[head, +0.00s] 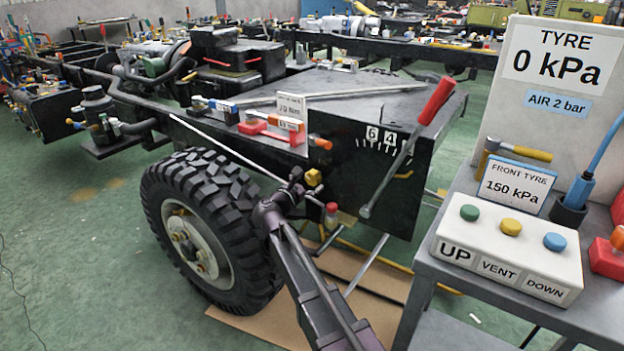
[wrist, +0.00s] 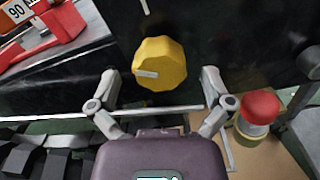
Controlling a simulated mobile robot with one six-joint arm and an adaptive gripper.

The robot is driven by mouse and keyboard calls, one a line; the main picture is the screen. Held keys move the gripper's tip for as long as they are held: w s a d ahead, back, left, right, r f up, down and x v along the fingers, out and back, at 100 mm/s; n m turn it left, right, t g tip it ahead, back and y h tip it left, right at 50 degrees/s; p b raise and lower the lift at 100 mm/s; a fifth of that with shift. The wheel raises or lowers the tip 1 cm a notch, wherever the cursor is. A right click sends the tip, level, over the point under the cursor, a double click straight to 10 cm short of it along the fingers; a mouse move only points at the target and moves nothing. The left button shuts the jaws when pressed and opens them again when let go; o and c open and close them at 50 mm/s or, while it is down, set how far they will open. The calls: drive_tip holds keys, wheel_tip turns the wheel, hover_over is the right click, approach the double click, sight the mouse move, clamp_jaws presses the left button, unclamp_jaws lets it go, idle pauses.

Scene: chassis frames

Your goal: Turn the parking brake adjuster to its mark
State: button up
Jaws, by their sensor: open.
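A yellow faceted knob (wrist: 160,63) with a white pointer line sits on the black chassis box face; it fits a turn adjuster, though no label names it. The pointer line points left in the wrist view. The knob also shows in the head view (head: 314,177), just right of my gripper (head: 297,186). In the wrist view my gripper (wrist: 161,88) is open, its fingers on either side of the knob's lower part, with gaps on both sides. I cannot tell how deep the fingertips reach.
A red-capped button (wrist: 259,108) is close to my right finger in the wrist view. A red-handled lever (head: 408,145) crosses the box face beside a numbered scale (head: 381,138). The tyre (head: 212,228) is left of my arm; a control bench (head: 500,265) is right.

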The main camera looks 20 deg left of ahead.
drive_tip(key=shift+x, duration=0.85)
drive_tip(key=shift+c, duration=0.2)
drive_tip(key=c, duration=1.1)
